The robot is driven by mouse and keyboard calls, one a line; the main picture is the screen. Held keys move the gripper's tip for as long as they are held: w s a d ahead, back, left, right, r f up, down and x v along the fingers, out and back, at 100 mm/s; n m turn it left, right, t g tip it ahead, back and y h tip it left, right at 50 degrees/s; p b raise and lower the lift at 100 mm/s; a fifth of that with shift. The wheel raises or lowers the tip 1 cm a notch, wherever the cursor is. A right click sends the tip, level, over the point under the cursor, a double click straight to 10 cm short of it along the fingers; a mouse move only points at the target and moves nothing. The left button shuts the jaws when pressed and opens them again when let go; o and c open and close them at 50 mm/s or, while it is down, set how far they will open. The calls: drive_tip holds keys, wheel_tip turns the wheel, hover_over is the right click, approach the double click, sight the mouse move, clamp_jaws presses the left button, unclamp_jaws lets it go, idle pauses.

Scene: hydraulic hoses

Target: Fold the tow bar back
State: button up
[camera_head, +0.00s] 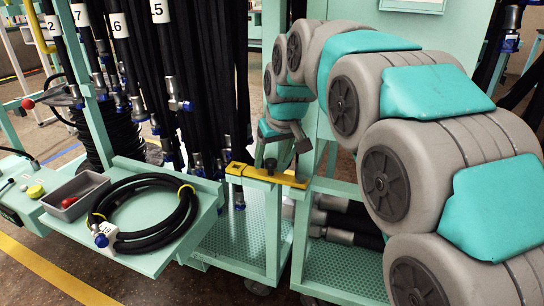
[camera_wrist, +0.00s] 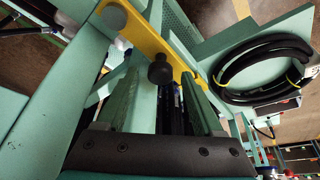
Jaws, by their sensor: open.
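The tow bar is a flat yellow bar (camera_head: 262,175) lying level across the gap between two teal carts in the head view. It also crosses the upper part of the wrist view (camera_wrist: 150,45). A black knob (camera_wrist: 160,69) stands up from the bar in the wrist view, and a grey round cap (camera_wrist: 113,17) sits near its upper end. My gripper (camera_head: 284,160) is just above the bar. In the wrist view my gripper (camera_wrist: 163,76) is open, with one finger on each side of the knob's line. I cannot tell whether the fingers touch anything.
The left cart (camera_head: 245,235) has a hanging hose rack and a shelf (camera_head: 150,255) with a coiled black hose (camera_head: 150,238) and grey bin (camera_head: 75,195). The right cart (camera_head: 340,270) holds hoses with metal ends. Floor shows at front left.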

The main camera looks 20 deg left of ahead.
clamp_jaws()
idle(0.5)
idle(0.9)
